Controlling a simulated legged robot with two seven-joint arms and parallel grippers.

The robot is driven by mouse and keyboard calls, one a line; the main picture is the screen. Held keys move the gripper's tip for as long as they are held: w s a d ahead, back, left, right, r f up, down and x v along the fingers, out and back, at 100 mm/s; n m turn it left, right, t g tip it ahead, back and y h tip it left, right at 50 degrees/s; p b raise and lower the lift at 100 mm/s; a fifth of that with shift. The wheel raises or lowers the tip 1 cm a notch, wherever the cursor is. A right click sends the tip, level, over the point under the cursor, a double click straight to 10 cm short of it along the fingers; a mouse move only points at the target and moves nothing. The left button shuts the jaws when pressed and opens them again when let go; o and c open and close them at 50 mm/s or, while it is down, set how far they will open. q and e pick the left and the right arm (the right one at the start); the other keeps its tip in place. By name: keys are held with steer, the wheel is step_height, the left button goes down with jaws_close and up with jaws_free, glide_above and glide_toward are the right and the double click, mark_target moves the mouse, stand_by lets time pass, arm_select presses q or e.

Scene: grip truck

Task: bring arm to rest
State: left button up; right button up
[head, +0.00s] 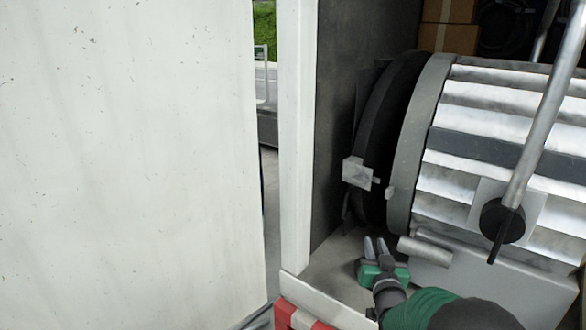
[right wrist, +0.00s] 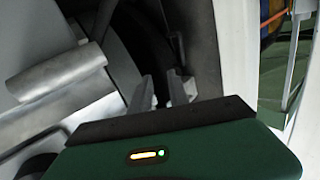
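My right gripper (head: 377,243) is low in the head view, its arm with green and black parts coming in from the bottom right. Its two grey fingers stand apart with a gap between them and nothing held. In the right wrist view the fingers (right wrist: 163,88) also stand apart, in front of the dark recess beside the machine. The gripper is just left of a short grey cylinder (head: 425,250) at the base of the large drum (head: 500,125). I cannot tell whether it touches anything. My left gripper is not in view.
The ribbed metal drum, with a slanted bar (head: 545,110), fills the right side. A white post (head: 297,140) and a large white panel (head: 125,160) stand to the left. A red and white edge (head: 300,318) runs along the bottom. Cardboard boxes (head: 449,12) are at the back.

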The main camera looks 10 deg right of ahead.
steer(key=s+a+f+n+g+y, duration=0.2)
steer(key=s+a+f+g+y, duration=0.1)
steer(key=s+a+f+g, duration=0.75)
steer(key=s+f, duration=0.1)
steer(key=s, duration=0.4)
steer(key=s+a+f+n+g+y, duration=0.1)
steer(key=s+a+f+g, duration=0.1)
steer(key=s, duration=0.5)
steer(key=s+a+f+n+g, duration=0.1)
steer(key=s+f, duration=0.3)
steer(key=s, duration=0.4)
steer(key=shift+a+g+y, duration=0.3)
steer(key=shift+a+g, duration=0.15)
steer(key=shift+a, duration=0.3)
steer(key=shift+w, duration=0.1)
